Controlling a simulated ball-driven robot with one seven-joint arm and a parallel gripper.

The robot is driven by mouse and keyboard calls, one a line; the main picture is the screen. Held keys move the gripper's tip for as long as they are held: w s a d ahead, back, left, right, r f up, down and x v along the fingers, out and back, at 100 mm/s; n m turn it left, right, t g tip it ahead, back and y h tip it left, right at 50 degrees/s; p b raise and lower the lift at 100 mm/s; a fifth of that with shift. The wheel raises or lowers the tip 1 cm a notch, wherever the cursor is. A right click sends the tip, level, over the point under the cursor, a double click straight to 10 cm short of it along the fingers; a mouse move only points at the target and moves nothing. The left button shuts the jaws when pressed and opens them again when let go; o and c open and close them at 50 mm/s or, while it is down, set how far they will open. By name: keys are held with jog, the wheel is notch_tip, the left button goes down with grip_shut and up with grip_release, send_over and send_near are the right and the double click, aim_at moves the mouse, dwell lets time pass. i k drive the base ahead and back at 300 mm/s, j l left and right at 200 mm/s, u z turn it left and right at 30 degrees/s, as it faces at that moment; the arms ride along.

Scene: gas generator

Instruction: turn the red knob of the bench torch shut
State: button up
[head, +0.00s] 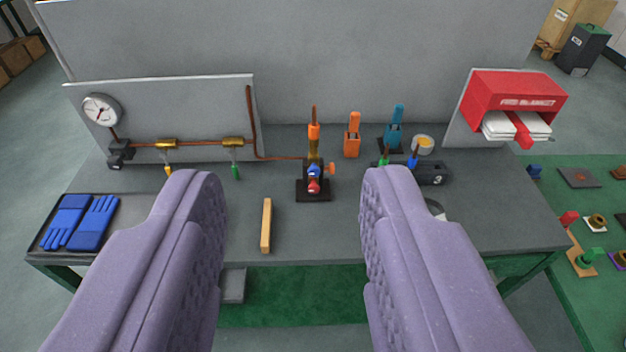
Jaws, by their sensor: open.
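The bench torch (313,150) stands upright on a dark base near the middle of the grey workbench, with an orange top. A red knob (314,186) is low on its front, just below a blue knob (314,171). An orange part (333,169) sticks out at its right side. My gripper (292,185) is open and empty, its two purple fingers wide apart in the foreground. The torch shows in the gap between them, nearer the right finger. The gripper looks well short of the torch and does not touch the knob. How far the red knob is turned cannot be told.
A wooden bar (266,226) lies on the bench (330,235) in front. Copper pipe (200,143) with valves runs left of the torch. A blue-glove tray (45,238) is at left.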

aim_at(313, 188)
jog(key=i+l+u, duration=0.25)
jog(key=i, duration=0.25)
jog(key=i+l+u, duration=0.15)
jog(key=i+u, duration=0.15)
jog(key=i, duration=0.15)
